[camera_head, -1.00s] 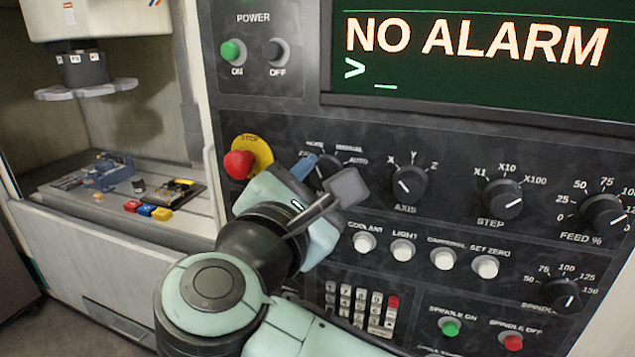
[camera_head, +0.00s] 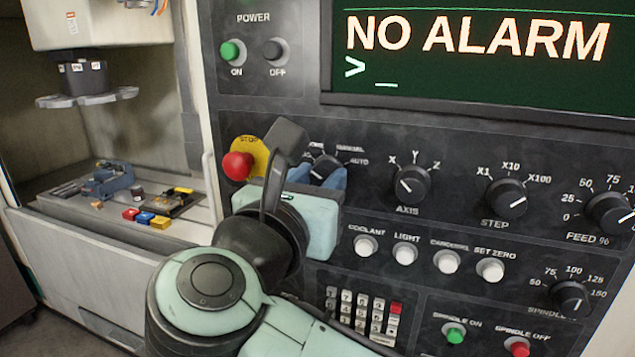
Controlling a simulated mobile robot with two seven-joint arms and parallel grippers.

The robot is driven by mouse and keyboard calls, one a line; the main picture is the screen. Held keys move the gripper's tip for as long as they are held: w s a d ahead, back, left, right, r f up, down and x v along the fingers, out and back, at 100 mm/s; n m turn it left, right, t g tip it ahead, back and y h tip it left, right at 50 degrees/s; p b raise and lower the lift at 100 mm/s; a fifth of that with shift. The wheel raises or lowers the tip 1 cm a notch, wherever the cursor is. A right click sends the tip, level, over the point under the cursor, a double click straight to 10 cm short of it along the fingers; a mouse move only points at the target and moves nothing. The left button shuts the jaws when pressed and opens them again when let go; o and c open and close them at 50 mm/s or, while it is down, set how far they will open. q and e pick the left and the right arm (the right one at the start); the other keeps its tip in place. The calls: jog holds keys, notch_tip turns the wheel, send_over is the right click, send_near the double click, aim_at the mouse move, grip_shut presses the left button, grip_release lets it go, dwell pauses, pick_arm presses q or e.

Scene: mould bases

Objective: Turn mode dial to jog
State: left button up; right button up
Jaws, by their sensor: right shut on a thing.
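The mode dial (camera_head: 325,166) is a black knob on the dark control panel, left of the AXIS dial. Its scale shows AUTO and MANUAL at the right; the labels at its left are partly covered. My right gripper (camera_head: 326,178) is shut on the mode dial, with a blue finger on each side of the knob. The gripper body and wrist hide the lower part of the dial. The dial's pointer direction cannot be made out clearly. My left gripper is not in view.
The red stop button (camera_head: 238,166) on its yellow plate sits close left of my gripper. The AXIS dial (camera_head: 411,185), STEP dial (camera_head: 506,199) and FEED dial (camera_head: 610,214) lie to the right. White buttons (camera_head: 405,253) run below. The screen (camera_head: 480,55) reads NO ALARM.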

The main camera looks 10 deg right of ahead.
dwell(0.5)
jog(key=o, duration=1)
jog(key=shift+o, duration=0.2)
jog(key=shift+s, duration=0.1)
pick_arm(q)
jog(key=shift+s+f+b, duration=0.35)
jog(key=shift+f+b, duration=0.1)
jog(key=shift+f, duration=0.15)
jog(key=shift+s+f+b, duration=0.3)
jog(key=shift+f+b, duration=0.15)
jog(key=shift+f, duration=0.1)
pick_arm(e)
jog(key=v, duration=1.3)
jog(key=shift+a, duration=0.15)
